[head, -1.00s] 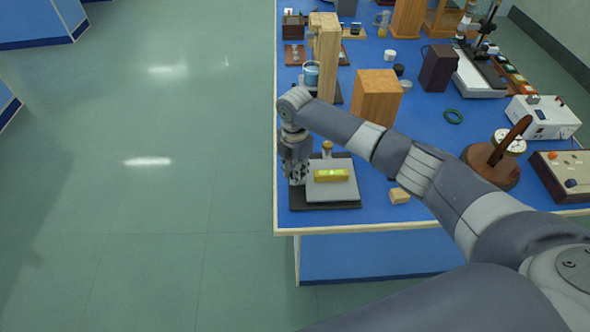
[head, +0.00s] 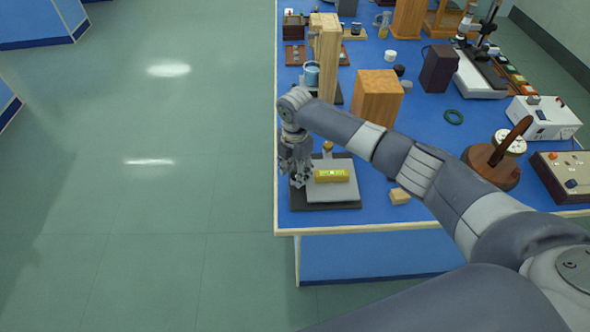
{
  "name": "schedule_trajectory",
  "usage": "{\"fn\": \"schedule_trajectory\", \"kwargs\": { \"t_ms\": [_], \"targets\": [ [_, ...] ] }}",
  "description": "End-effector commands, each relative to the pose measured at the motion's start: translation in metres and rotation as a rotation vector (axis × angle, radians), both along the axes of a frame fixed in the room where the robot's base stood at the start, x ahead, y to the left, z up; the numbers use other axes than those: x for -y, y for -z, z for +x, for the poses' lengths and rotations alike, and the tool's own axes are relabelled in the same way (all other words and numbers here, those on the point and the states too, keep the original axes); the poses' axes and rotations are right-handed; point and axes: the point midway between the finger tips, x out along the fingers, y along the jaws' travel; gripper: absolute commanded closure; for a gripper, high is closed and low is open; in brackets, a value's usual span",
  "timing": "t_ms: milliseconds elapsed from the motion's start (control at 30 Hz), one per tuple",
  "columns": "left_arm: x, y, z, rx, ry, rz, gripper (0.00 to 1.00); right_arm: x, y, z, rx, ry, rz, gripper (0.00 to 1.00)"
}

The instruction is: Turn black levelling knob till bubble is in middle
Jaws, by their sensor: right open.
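The spirit level (head: 331,176) is a yellow bar with a greenish vial. It lies on a grey levelling plate (head: 330,193) over a dark base near the front left corner of the blue bench. The bubble is too small to place. A brass-coloured knob (head: 327,148) stands at the plate's back edge. My right gripper (head: 299,181) points down at the plate's left edge, with its fingers apart. The black levelling knob is not distinguishable; the gripper covers that side. My left gripper is not in view.
A wooden block (head: 377,97) and a tall wooden post (head: 327,60) stand behind the plate. A small wooden piece (head: 399,196) lies to its right. A brown round stand (head: 491,166) is farther right. The floor left of the bench is clear.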

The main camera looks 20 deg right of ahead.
Motion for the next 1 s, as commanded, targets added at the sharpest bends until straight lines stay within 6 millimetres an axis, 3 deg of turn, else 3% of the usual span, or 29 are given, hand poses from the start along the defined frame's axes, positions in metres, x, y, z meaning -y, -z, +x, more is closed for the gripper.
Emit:
{"fn": "schedule_trajectory", "kwargs": {
  "t_ms": [167,600,800,1000],
  "targets": [
    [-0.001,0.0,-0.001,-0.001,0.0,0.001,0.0,0.0,-0.015,0.001,0.002,-0.001,0.001,0.57],
    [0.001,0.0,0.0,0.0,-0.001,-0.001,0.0,0.0,-0.101,0.001,0.004,0.0,0.0,0.57],
    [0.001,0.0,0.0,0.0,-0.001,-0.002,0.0,0.0,-0.118,0.0,0.002,0.0,0.001,0.57],
    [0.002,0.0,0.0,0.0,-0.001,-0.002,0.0,0.0,-0.12,0.0,0.001,0.0,0.0,0.57]
  ]
}}
